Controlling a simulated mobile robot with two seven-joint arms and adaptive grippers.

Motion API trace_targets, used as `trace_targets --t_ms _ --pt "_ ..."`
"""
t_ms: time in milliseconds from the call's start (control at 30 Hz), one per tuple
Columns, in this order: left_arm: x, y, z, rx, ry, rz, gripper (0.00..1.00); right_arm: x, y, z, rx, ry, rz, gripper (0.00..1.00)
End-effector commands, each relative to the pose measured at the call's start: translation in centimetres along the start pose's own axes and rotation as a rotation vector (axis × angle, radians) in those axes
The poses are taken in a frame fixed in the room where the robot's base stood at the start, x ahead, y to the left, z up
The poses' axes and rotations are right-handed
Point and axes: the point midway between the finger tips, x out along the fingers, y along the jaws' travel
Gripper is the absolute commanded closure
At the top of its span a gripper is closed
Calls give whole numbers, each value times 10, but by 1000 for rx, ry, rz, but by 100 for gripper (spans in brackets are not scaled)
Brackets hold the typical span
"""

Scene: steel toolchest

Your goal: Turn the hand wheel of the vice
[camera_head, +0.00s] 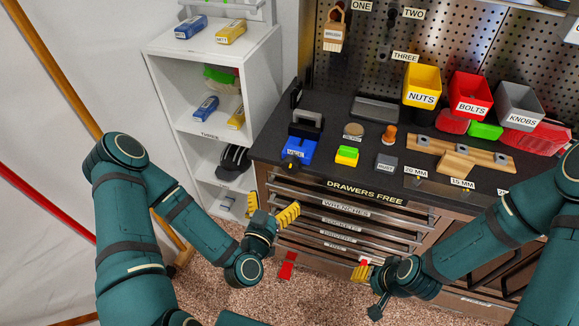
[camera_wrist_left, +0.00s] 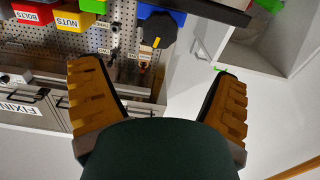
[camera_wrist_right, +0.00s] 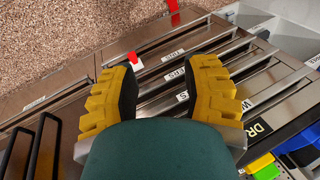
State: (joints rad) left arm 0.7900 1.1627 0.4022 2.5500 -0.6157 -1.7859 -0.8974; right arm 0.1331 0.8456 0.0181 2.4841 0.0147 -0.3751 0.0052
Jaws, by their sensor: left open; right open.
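The blue vice (camera_head: 299,149) stands at the left front corner of the dark bench top. Its dark hand wheel (camera_head: 291,162) faces the front edge. In the left wrist view the black hand wheel (camera_wrist_left: 157,30) has a yellow mark and sits before the blue vice body (camera_wrist_left: 177,17). My left gripper (camera_head: 271,211) is open and empty, below and in front of the wheel, apart from it. Its fingers (camera_wrist_left: 155,85) are spread in its own wrist view, with the wheel beyond them. My right gripper (camera_head: 367,268) is open and empty in front of the lower drawers; its wrist view shows spread fingers (camera_wrist_right: 160,88).
Drawers (camera_head: 350,212) with long handles fill the chest front below the bench top. Yellow (camera_head: 422,83), red (camera_head: 469,93) and grey (camera_head: 518,105) bins stand at the back right. A white shelf unit (camera_head: 187,77) stands left of the chest. A wooden rack (camera_head: 460,152) lies at right.

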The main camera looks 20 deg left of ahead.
Motion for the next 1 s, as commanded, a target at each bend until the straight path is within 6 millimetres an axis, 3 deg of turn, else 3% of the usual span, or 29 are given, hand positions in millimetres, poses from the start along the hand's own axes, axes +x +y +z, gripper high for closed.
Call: trace_targets --t_ms 100,533,800,1000 --pt "14 0 4 1 4 1 11 20 6 3 -1 -1 3 53" --pt "42 0 4 1 3 1 11 61 22 25 -15 -45 -3 53" --pt "70 0 4 0 1 1 11 87 32 34 -21 -60 -5 53" --pt "103 1 0 -3 0 0 11 81 30 32 -21 -58 -4 53"
